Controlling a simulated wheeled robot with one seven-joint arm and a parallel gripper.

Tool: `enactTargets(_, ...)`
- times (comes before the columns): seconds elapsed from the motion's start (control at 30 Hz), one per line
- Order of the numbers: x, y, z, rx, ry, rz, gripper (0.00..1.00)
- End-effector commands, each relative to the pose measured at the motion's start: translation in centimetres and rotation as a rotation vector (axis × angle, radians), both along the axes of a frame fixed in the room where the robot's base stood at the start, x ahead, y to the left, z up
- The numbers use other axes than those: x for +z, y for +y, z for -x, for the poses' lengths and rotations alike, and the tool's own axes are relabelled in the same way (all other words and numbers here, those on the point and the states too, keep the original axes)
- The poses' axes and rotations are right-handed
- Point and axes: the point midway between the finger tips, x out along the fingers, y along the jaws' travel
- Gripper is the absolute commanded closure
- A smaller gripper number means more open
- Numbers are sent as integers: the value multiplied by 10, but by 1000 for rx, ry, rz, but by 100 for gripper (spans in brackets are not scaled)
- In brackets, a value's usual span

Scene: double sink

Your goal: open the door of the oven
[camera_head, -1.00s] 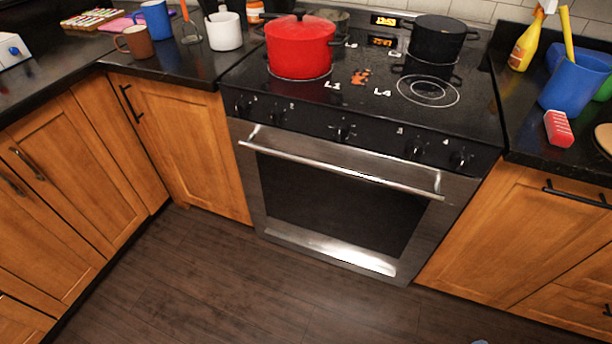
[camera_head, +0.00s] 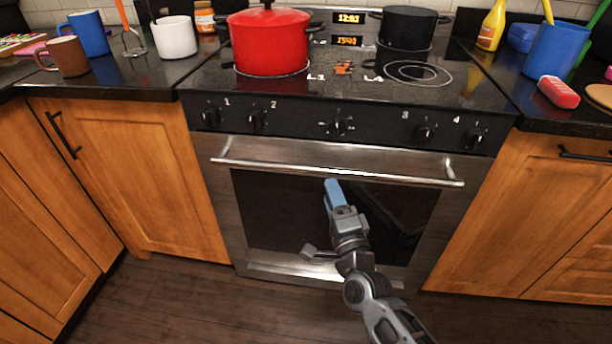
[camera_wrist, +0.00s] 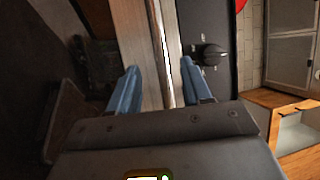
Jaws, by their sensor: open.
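The oven door (camera_head: 285,215) is shut, with a dark glass window in a steel frame. Its long steel handle bar (camera_head: 400,179) runs across the top of the door. My gripper (camera_head: 333,188) is in front of the door, with its blue fingertips just below the middle of the handle. In the wrist view my gripper (camera_wrist: 163,88) is open, with one blue finger on each side. The handle bar (camera_wrist: 160,45) runs upright in that picture, ahead between the fingers. I cannot tell whether the fingers touch it.
Knobs (camera_head: 338,127) line the panel above the handle. A red pot (camera_head: 268,42) and a black pot (camera_head: 408,28) stand on the cooktop. Wooden cabinets (camera_head: 130,180) flank the oven on both sides. The dark floor (camera_head: 170,310) in front is clear apart from my arm.

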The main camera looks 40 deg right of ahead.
Motion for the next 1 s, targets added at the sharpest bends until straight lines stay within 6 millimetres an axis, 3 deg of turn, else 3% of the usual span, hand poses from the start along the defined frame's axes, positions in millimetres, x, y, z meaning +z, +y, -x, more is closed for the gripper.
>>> enactTargets(0.5, 14, -32, -58, -1, -1, 2, 52)
enactTargets(0.9, 14, -37, -66, 0, 1, 2, 52)
enactTargets(1.0, 15, -36, -65, 0, 1, 2, 59)
